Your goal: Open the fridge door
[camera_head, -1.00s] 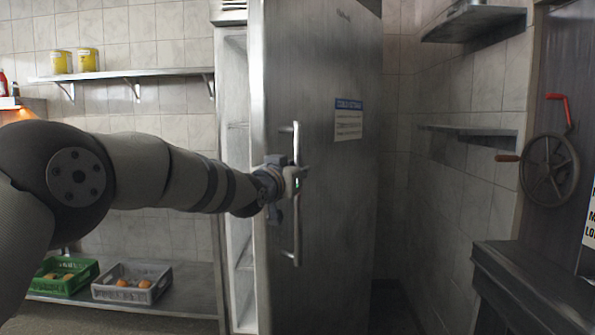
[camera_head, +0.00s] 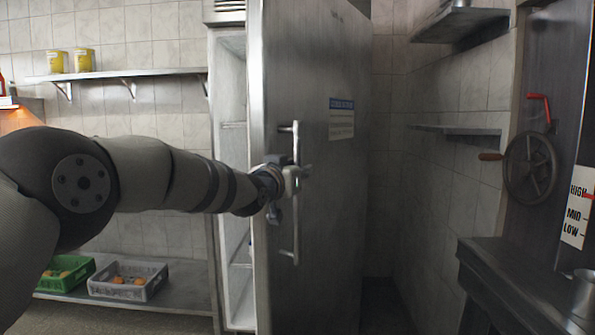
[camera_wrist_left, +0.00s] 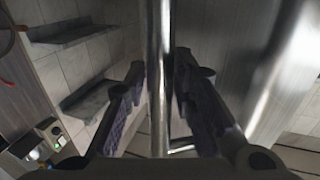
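The grey metal fridge door (camera_head: 330,200) stands partly open, with a strip of the pale fridge interior (camera_head: 234,130) showing to its left. A long vertical bar handle (camera_head: 296,235) is on the door near its left edge. My left gripper (camera_head: 298,177) is at the upper middle of this handle. Exact finger contact is hard to see. My right gripper is not in view.
A low steel shelf (camera_head: 185,299) at left holds a green crate (camera_head: 68,274) and a grey crate (camera_head: 128,281). At right are wall shelves (camera_head: 460,22), a hand wheel (camera_head: 530,168) and a dark counter (camera_head: 520,265). A floor gap lies right of the door.

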